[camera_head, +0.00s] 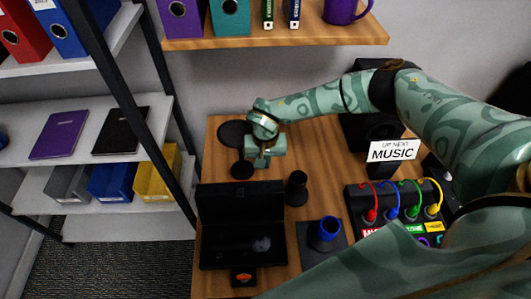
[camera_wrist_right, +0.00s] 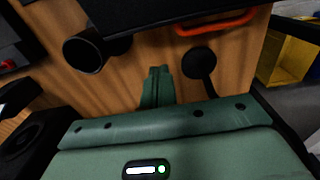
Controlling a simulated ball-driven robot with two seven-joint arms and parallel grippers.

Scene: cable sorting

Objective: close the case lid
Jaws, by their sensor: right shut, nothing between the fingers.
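The black case (camera_head: 242,252) stands open on the wooden table in the head view, with a small pale item inside. Its lid (camera_head: 240,201) stands raised at the back edge. My right gripper (camera_head: 265,158) is behind the lid, shut and empty, apart from it in the picture. In the right wrist view, the shut fingers (camera_wrist_right: 158,72) point toward a dark panel (camera_wrist_right: 165,12), which looks like the lid's back, with an orange bar (camera_wrist_right: 215,24) by its edge. Bare table shows between them. My left gripper is not in view.
A black lamp-like stand (camera_head: 242,170) is just left of the gripper. A black cup (camera_head: 296,188) stands right of the lid, and a blue-rimmed holder (camera_head: 326,232) right of the case. Coloured cables plug into a black box (camera_head: 363,196) further right. A shelf (camera_head: 270,41) hangs above.

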